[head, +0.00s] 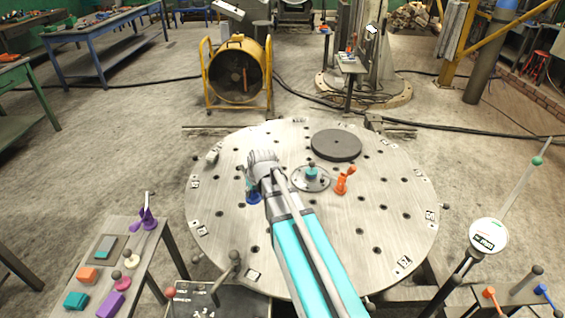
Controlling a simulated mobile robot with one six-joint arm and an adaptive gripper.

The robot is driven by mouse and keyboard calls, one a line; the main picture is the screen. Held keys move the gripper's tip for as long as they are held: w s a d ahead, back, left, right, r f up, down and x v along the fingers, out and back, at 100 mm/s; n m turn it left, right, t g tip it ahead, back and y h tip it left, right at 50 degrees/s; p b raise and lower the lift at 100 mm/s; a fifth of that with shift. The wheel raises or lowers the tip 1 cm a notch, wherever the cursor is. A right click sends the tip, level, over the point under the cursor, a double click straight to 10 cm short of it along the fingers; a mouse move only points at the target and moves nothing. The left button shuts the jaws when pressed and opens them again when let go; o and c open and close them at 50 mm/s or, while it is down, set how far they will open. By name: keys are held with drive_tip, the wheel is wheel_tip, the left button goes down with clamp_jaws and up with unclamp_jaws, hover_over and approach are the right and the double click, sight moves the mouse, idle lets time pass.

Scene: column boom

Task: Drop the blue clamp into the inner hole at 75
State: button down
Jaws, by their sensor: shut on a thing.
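My gripper (256,178) is over the left half of the round steel table (330,245), seen from behind. It is shut on the blue clamp (253,195), whose lower part shows just below it. The gripper hides the clamp's upper part and the fingertips. I cannot tell whether the clamp's foot is in a hole or just above the plate. Dark holes are spread over the table in rings. Small number plates (253,274) sit around the rim, and I cannot make out 75 for certain.
A side bench (139,262) with coloured parts is at left. A dial gauge (489,236) stands at right. The table's right part is mostly clear.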

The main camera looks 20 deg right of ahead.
drive_tip(key=w+d+f+m+g+h+b, duration=0.1)
drive_tip(key=w+d+m+g+h, duration=0.2)
drive_tip(key=w+d+m, duration=1)
drive_tip(key=d+m+h, duration=0.2)
drive_tip(key=d+m, duration=0.1)
drive_tip(key=m, duration=0.2)
drive_tip(key=shift+f+m+h+b, duration=0.3)
drive_tip(key=shift+f+m+b, duration=0.05)
drive_tip(key=shift+f+m, duration=0.05)
drive_tip(key=shift+w+f, duration=0.1)
drive_tip(key=shift+f, duration=0.1)
wheel_tip(320, 180, down, 6)
drive_tip(key=b, duration=0.6)
drive_tip(key=shift+r, duration=0.1)
drive_tip(key=shift+f+b, duration=2.35)
drive_tip(key=shift+b, duration=0.1)
idle(0.8)
drive_tip(key=c, duration=0.6)
unclamp_jaws()
drive_tip(key=shift+r, duration=0.1)
drive_tip(key=shift+r, duration=0.15)
